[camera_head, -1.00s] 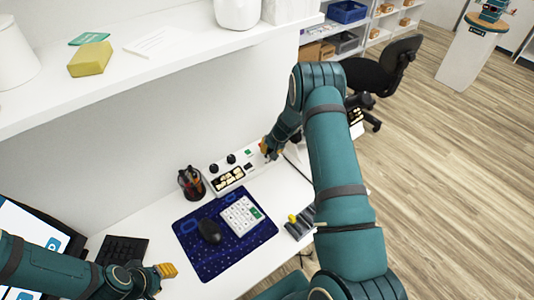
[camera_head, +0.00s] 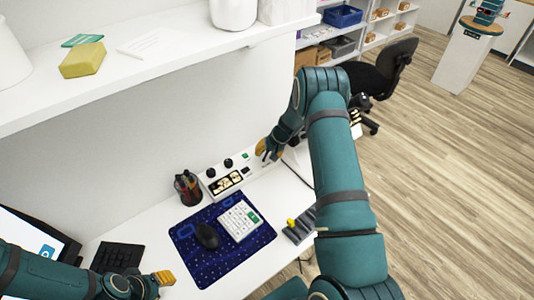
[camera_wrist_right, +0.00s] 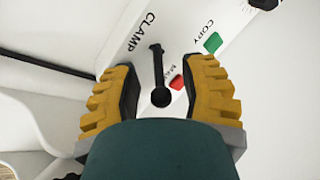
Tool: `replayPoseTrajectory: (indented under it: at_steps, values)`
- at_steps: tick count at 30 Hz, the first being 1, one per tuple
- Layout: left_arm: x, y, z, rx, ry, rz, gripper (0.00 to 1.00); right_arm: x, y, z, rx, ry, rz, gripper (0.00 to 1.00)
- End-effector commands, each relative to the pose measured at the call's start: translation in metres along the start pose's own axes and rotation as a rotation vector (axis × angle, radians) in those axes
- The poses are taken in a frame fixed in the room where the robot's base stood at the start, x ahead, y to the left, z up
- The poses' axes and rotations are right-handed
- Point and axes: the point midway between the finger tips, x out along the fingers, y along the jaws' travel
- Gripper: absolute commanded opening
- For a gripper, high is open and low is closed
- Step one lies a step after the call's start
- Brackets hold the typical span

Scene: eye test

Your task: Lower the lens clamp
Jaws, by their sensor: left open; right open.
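The lens clamp is a black lever with a round knob (camera_wrist_right: 160,97) on a white panel (camera_wrist_right: 132,44), beside the word CLAMP in the right wrist view. My right gripper (camera_wrist_right: 162,72) is open, with one yellow-and-black finger on each side of the lever. A gap shows between the lever and each finger; contact cannot be seen. In the head view my right gripper (camera_head: 267,152) is at the right end of the white control panel (camera_head: 208,183), and the lever is not clear there. My left gripper (camera_head: 165,279) is open and empty at the desk's front left.
A red button (camera_wrist_right: 176,83) and a green button (camera_wrist_right: 213,43) sit close to the right finger.

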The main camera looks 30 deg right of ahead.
Motion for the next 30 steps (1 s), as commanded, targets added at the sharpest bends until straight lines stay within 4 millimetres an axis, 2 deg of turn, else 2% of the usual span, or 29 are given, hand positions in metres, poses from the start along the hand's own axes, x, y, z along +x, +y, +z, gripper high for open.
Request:
replayPoseTrajectory:
  at_steps: [16, 21, 30]
  values:
    - [0.0, 0.0, 0.0, 0.0, 0.0, 0.0, 0.38, -0.078, -0.035, -0.012, -0.002, 0.003, 0.0, 0.43]
    - [0.0, 0.0, 0.0, 0.0, 0.0, 0.0, 0.38, -0.087, -0.04, -0.013, -0.001, 0.001, 0.0, 0.43]
    - [0.0, 0.0, 0.0, 0.0, 0.0, 0.0, 0.38, -0.089, -0.04, -0.013, 0.0, 0.001, 0.0, 0.43]
